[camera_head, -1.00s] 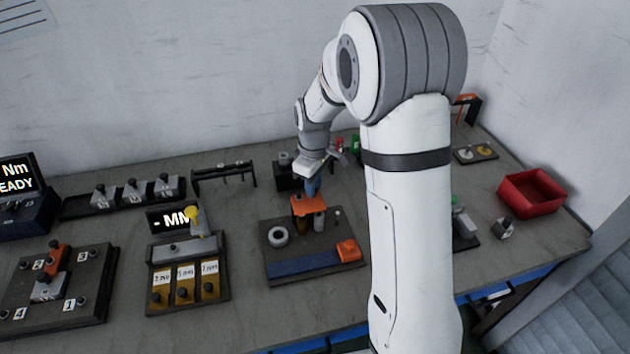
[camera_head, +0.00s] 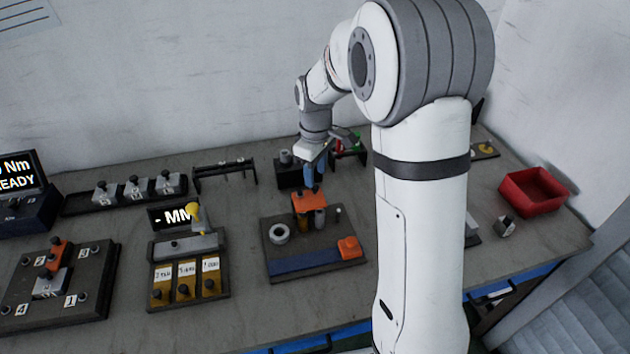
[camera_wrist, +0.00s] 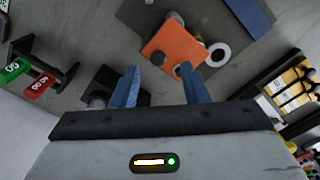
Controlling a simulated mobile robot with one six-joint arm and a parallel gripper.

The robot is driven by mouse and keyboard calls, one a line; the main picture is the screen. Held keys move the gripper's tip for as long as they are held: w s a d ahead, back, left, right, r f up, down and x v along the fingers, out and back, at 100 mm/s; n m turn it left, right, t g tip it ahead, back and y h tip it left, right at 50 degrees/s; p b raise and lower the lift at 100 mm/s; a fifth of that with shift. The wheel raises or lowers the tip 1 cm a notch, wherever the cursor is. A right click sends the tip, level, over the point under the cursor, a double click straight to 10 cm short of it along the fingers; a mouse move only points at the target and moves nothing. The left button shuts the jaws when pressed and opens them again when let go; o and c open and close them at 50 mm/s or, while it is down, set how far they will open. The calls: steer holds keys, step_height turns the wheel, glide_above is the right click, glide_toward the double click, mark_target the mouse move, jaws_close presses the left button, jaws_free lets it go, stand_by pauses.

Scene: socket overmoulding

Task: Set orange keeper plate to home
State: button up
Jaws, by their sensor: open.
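The orange keeper plate (camera_head: 309,202) sits raised on posts at the back of a dark fixture base (camera_head: 330,234). In the wrist view the same plate (camera_wrist: 180,42) shows as an orange rectangle with a dark knob near one edge and a round post end near another. My gripper (camera_head: 315,182) has blue fingers and is just above and behind the plate in the head view. In the wrist view my gripper (camera_wrist: 159,72) has its fingers spread apart with nothing between them; the plate lies beyond the fingertips. Whether a fingertip touches it I cannot tell.
The base also carries a white ring (camera_head: 279,233), an orange block (camera_head: 348,247) and a blue strip (camera_head: 300,263). A gauge stand with a yellow-topped lever (camera_head: 195,214) is left. A dark rack (camera_head: 224,174) stands behind. A red bin (camera_head: 533,192) is far right.

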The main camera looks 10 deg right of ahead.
mark_target(316, 189)
steer(key=shift+r, duration=1.8)
steer(key=s+d+r+m+t, duration=0.1)
steer(key=s+m, duration=0.4)
steer(key=s, duration=0.7)
steer(key=s+d+r+m+t, duration=0.2)
steer(key=s+d+r+m, duration=0.1)
steer(key=s, duration=0.9)
steer(key=shift+r+m, duration=0.65)
steer(key=shift+m, duration=0.25)
steer(key=shift+c, duration=0.5)
